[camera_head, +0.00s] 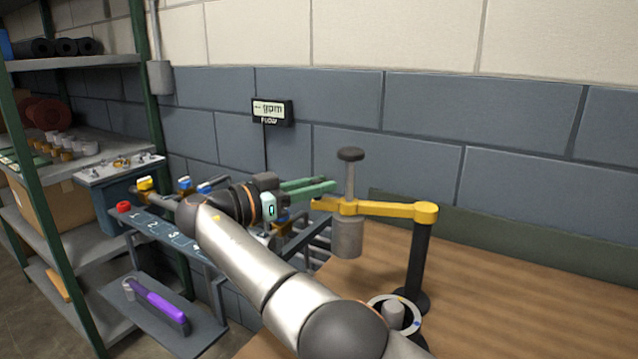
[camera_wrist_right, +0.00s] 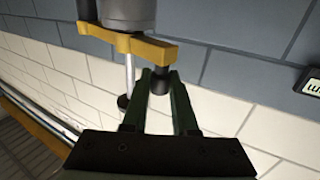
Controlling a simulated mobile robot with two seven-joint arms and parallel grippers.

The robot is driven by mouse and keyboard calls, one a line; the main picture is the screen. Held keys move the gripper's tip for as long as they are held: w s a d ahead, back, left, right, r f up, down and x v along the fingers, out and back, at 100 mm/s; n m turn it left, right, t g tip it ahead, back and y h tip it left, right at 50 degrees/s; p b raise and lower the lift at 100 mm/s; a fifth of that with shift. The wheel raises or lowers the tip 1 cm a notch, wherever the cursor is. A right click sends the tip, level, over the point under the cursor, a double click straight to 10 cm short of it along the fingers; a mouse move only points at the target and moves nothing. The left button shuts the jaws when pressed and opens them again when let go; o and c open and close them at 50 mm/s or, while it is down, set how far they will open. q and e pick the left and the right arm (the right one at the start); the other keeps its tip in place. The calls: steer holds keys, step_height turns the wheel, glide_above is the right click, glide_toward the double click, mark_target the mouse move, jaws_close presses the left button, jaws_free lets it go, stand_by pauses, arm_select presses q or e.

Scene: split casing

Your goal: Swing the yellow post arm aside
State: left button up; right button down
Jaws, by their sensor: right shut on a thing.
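The yellow post arm (camera_head: 385,208) reaches left from the top of a black post (camera_head: 418,262) that stands on the wooden table. A grey cylinder (camera_head: 347,239) hangs under the arm, and a rod with a black knob (camera_head: 350,154) rises above it. My right gripper (camera_head: 328,193) is at the arm's free left end. In the right wrist view the yellow arm (camera_wrist_right: 135,46) crosses the top, and the green fingers are shut on a short black peg (camera_wrist_right: 158,82) at its end. My left gripper is not in view.
A round casing (camera_head: 375,300) with a grey core sits by the post's foot, partly behind my arm. The wooden table (camera_head: 500,300) is clear to the right. A numbered panel (camera_head: 150,224), a purple-handled tool (camera_head: 160,304) and shelving (camera_head: 75,62) are at left.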

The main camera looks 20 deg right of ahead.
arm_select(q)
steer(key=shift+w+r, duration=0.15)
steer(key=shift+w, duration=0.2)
arm_select(e)
steer(key=shift+d, duration=0.1)
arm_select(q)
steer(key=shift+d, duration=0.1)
arm_select(e)
steer(key=shift+w, duration=0.1)
steer(key=c, duration=0.9)
jaws_free()
steer(key=shift+w+d, duration=0.1)
steer(key=shift+d, duration=0.05)
steer(key=shift+o, duration=1.1)
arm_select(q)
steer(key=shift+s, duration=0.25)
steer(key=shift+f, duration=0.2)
